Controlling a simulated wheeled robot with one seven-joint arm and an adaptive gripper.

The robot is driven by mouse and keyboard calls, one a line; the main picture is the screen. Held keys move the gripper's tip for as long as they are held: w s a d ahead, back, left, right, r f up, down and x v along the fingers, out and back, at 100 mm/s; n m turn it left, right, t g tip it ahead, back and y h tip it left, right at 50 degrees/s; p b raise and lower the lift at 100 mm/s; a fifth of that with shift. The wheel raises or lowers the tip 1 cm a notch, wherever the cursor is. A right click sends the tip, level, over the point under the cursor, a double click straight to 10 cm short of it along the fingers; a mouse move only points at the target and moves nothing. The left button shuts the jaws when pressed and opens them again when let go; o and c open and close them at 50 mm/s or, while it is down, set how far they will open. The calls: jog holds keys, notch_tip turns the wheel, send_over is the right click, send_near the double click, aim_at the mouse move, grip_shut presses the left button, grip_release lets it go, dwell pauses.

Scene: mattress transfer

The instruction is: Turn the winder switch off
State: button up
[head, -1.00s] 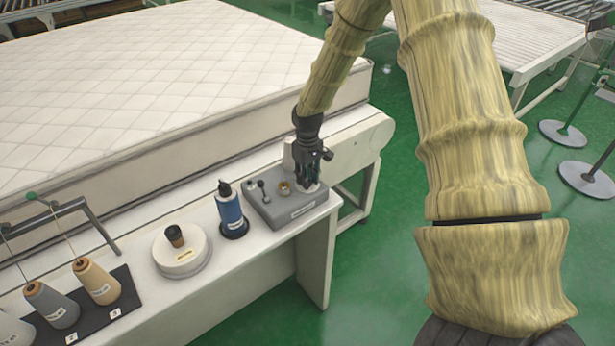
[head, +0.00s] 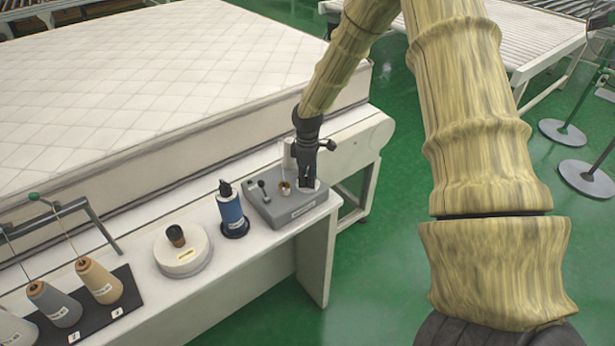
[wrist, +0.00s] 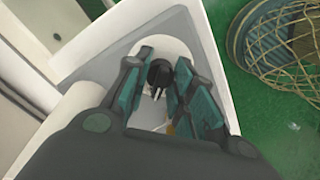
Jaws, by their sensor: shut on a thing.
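The winder looks to be the grey box (head: 272,210) on the right end of the white bench. A small lever with a dark knob (head: 262,185) and a small brass-coloured part (head: 285,187) stand on its top. My gripper (head: 308,184) points down at the box's right end. In the wrist view my gripper (wrist: 158,95) has its teal-padded fingers around a small black part (wrist: 160,73), which stands in front of a white round surface (wrist: 178,48). I cannot tell whether this black part is the switch. My fingers hide part of the box's right end.
A quilted mattress (head: 150,90) lies behind. Green floor (head: 375,270) is open right of the bench.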

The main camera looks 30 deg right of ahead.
dwell(0.3)
jog(key=shift+r, duration=0.1)
jog(key=o, duration=1.1)
jog(key=shift+c, duration=0.2)
notch_tip(320, 180, up, 12)
jog(key=shift+d, duration=0.1)
dwell(0.3)
